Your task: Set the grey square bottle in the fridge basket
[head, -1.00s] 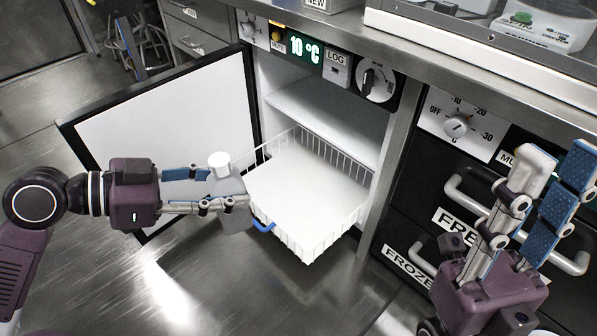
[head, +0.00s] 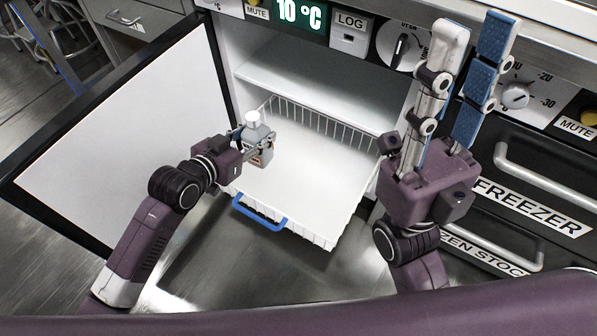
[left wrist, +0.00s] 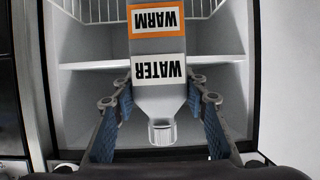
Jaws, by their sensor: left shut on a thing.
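The grey square bottle (head: 262,137) with a white cap is upright. My left gripper (head: 254,143) is shut on its upper body, one finger on each side. The bottle is over the left back part of the white wire fridge basket (head: 315,222); I cannot tell whether its base touches the basket floor. In the left wrist view the bottle (left wrist: 160,98) appears cap down, with upside-down WATER and orange-edged WARM labels, between my fingers. My right gripper (head: 472,50) is open and empty, pointing up in front of the control panel.
The basket is pulled out of the fridge (head: 315,90), and a blue handle (head: 258,214) is on its front. The basket's middle and right are clear. The open fridge door (head: 120,130) stands at the left. Freezer drawers (head: 520,190) are at the right.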

